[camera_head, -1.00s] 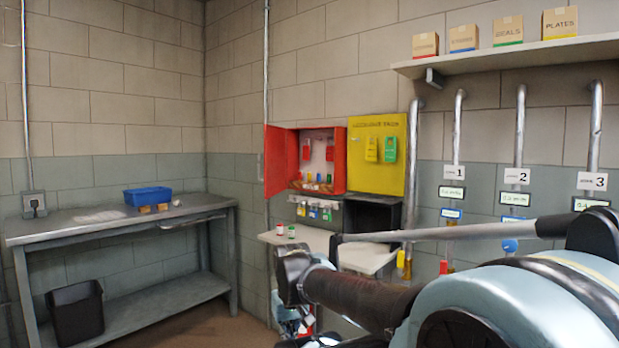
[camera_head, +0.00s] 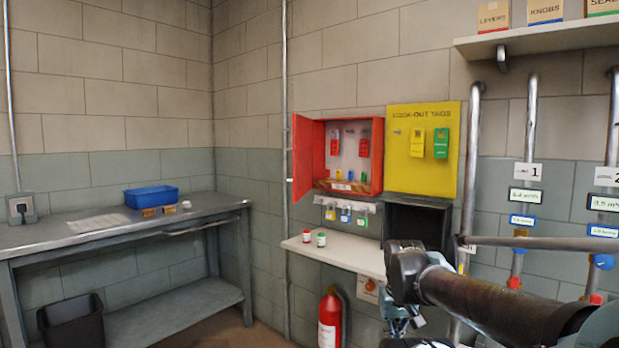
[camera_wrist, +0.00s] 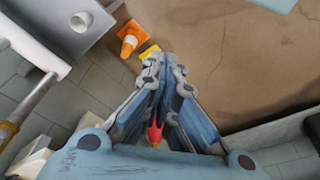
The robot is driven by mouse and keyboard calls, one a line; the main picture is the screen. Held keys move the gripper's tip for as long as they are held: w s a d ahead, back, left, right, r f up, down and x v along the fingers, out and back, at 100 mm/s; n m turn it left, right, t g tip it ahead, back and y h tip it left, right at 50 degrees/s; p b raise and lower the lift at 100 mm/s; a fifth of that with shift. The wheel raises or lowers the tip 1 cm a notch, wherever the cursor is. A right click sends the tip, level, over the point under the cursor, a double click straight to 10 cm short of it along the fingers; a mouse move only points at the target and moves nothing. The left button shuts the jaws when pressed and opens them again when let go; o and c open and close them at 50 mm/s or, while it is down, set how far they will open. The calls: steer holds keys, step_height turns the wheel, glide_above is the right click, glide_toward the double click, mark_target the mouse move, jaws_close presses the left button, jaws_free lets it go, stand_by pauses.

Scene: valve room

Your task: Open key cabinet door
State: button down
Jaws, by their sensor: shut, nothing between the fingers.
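A red wall cabinet (camera_head: 376,172), which I take for the key cabinet, hangs on the back wall. Its red door (camera_head: 302,157) stands open, swung out at the left side. Red tags and several small coloured items show inside. My gripper (camera_head: 398,326) is low in front of the wall shelf, below the cabinet and to its right, apart from the door. It is partly cut off by the lower edge. In the wrist view my gripper (camera_wrist: 157,62) has its fingertips together, with nothing held. The cabinet does not show clearly there.
A yellow lock-out tags board (camera_head: 424,175) adjoins the cabinet on the right, above a dark box (camera_head: 410,218). A shelf (camera_head: 345,252) holds two small bottles. A red extinguisher (camera_head: 329,322) stands below. An orange cone (camera_wrist: 130,40) is on the floor. A workbench (camera_head: 110,233) is left.

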steer(key=n+y, duration=1.6)
steer(key=y, duration=0.2)
glide_toward(297, 173)
steer(key=shift+t, duration=0.3)
steer(key=a, duration=0.4)
steer(key=w+a, duration=0.1)
steer(key=a, duration=0.1)
steer(key=shift+a, duration=0.4)
